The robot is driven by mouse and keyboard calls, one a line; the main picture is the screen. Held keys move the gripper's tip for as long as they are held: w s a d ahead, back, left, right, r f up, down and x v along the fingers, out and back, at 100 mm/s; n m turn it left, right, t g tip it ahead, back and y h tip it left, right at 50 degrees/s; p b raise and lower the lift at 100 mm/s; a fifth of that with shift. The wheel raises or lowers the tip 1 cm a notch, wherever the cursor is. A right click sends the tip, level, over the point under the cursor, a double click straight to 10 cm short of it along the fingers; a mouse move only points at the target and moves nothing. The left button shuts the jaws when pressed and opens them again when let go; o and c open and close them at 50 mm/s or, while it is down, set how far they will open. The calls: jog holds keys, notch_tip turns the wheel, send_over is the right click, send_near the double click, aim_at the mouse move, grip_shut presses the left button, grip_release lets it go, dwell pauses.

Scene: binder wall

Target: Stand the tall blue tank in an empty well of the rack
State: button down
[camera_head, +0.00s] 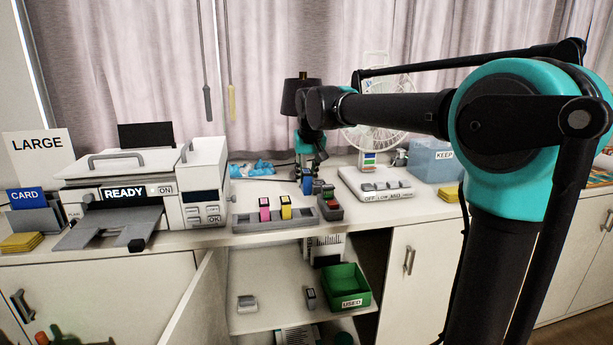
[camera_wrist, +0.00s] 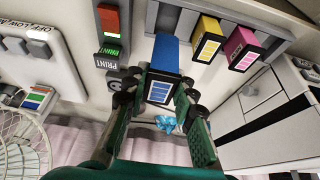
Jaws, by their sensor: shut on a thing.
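The tall blue tank (camera_wrist: 165,52) is between my gripper's two fingers (camera_wrist: 158,95), its striped white label facing the wrist camera. In the head view the blue tank (camera_head: 307,186) shows small below my gripper (camera_head: 306,172), near the right end of the grey rack (camera_head: 247,222). I cannot tell whether its bottom touches the rack. A magenta tank (camera_head: 264,210) and a yellow tank (camera_head: 285,208) stand in the rack's middle wells. The rack's left part looks empty. In the wrist view the rack (camera_wrist: 222,16) is along the top, with the yellow tank (camera_wrist: 207,42) and magenta tank (camera_wrist: 243,48) beside the blue one.
A box with red and green buttons (camera_wrist: 112,25), marked PRINT, stands close beside the rack. A printer (camera_head: 145,190) reading READY is left, a switch panel (camera_head: 380,186) and fan (camera_head: 375,137) right. A cabinet below is open, with a green bin (camera_head: 343,288).

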aim_at(306, 191)
jog(key=shift+f, duration=0.1)
jog(key=shift+f, duration=2.8)
jog(key=shift+f, duration=1.45)
jog(key=c, duration=1.2)
grip_release()
jog(key=shift+o, duration=0.2)
jog(key=shift+s, duration=0.1)
jog(key=v, duration=1.2)
